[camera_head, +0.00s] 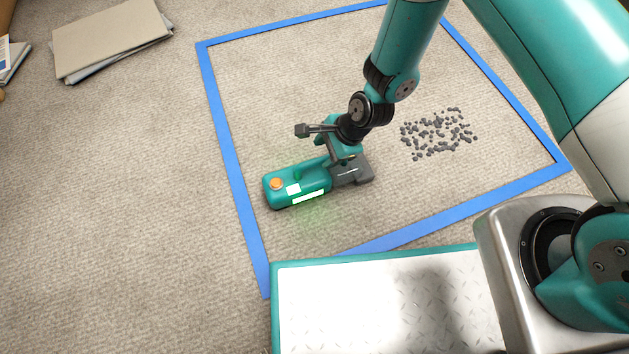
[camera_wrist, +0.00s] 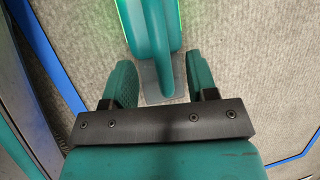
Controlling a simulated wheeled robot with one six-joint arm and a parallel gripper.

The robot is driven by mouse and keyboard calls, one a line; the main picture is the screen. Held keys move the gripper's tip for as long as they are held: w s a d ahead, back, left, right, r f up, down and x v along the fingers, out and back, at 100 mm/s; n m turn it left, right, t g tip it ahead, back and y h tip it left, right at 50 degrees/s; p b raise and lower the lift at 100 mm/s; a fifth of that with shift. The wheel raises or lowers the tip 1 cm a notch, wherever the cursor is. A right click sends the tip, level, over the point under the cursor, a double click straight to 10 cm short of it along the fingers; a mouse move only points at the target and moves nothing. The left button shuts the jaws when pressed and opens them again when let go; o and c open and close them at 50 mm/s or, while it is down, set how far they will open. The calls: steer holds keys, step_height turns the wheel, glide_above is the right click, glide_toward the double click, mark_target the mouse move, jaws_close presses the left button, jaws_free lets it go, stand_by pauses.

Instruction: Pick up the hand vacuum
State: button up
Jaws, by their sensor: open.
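The hand vacuum (camera_head: 297,186) is teal with an orange button, a lit white label and a grey nozzle. It lies on the carpet inside the blue tape square, with a green glow around it. My gripper (camera_head: 335,160) is over the vacuum's handle and nozzle end, partly hiding them. In the wrist view my gripper (camera_wrist: 160,85) is open, one finger on each side of the vacuum's teal handle (camera_wrist: 152,45). Gaps show between the fingers and the handle. I cannot tell how far the fingertips are above the carpet.
Blue tape (camera_head: 225,140) marks a square on the carpet. Dark grey debris (camera_head: 438,133) is scattered to the right of the vacuum. My own deck is at the bottom. A stack of flat cardboard (camera_head: 110,38) lies at the upper left.

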mark_target(317, 160)
steer(key=b+x, duration=0.5)
steer(key=x, duration=0.1)
steer(key=shift+a+f, duration=0.1)
steer(key=shift+f, duration=0.15)
steer(key=shift+r, duration=0.15)
jaws_close()
stand_by(1.1)
